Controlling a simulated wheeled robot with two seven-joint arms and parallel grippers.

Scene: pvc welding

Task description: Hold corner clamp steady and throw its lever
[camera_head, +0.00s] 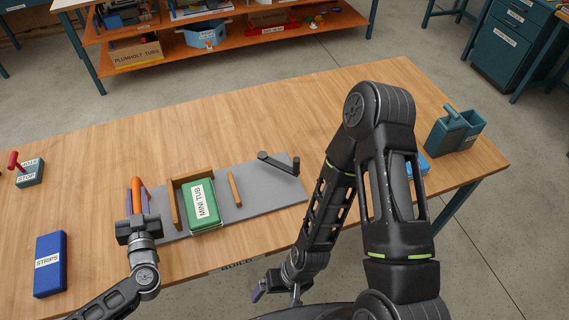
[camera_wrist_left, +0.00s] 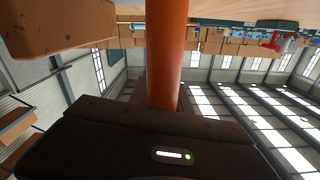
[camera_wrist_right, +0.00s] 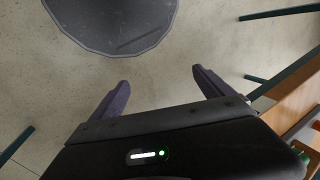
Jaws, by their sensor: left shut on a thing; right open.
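A grey base plate (camera_head: 265,197) lies on the table with a wooden corner piece (camera_head: 177,208), a green box labelled MINI TUB (camera_head: 204,203) and a short wooden bar (camera_head: 235,189). A dark lever-like arm (camera_head: 277,163) stands at its right end; I cannot tell which part is the clamp's lever. My left gripper (camera_head: 137,198) is shut on an orange handle (camera_head: 146,198) at the plate's left end. The handle (camera_wrist_left: 166,55) runs up between the fingers in the left wrist view. My right gripper (camera_wrist_right: 158,88) is open and empty, over the floor beyond the table's near edge.
A blue STRIPS box (camera_head: 50,265) and a box with a red lever marked STOP (camera_head: 29,174) are on the left. A teal container (camera_head: 455,131) stands at the right end. My right arm crosses the table's right part. The table's far middle is clear.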

